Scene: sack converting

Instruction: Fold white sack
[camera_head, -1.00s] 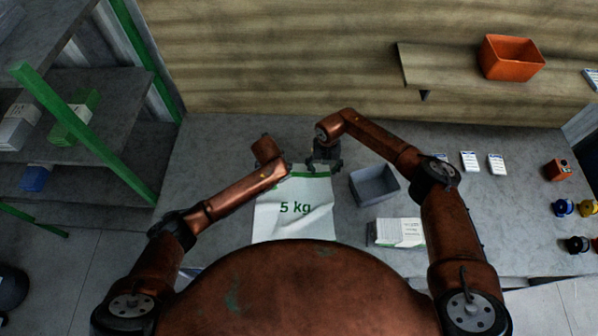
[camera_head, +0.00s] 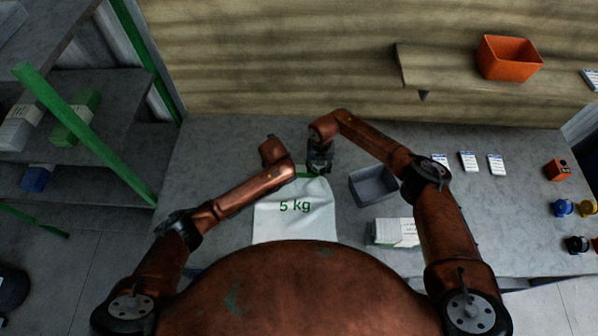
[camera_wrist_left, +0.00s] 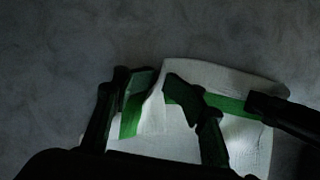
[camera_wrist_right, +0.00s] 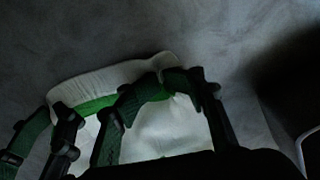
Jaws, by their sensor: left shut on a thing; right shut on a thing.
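The white sack (camera_head: 293,222) lies on the grey table with its "5 kg" print facing up and a green band near its far edge. My right gripper (camera_head: 320,168) is shut on the sack's far edge at the right. My left gripper is mostly hidden behind its own arm in the head view. In the left wrist view my left gripper (camera_wrist_left: 160,88) is shut on the far edge, where the sack (camera_wrist_left: 245,132) is bunched into a raised fold. The right wrist view shows my right gripper (camera_wrist_right: 150,88) at the sack's rim (camera_wrist_right: 110,78), with the left fingers close beside it.
A grey bin (camera_head: 374,186) stands just right of the sack, with a stack of white packs (camera_head: 394,232) in front of it. White cards (camera_head: 468,161) and small coloured items lie farther right. The table left of the sack is clear. A green-framed shelf (camera_head: 85,135) stands at the left.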

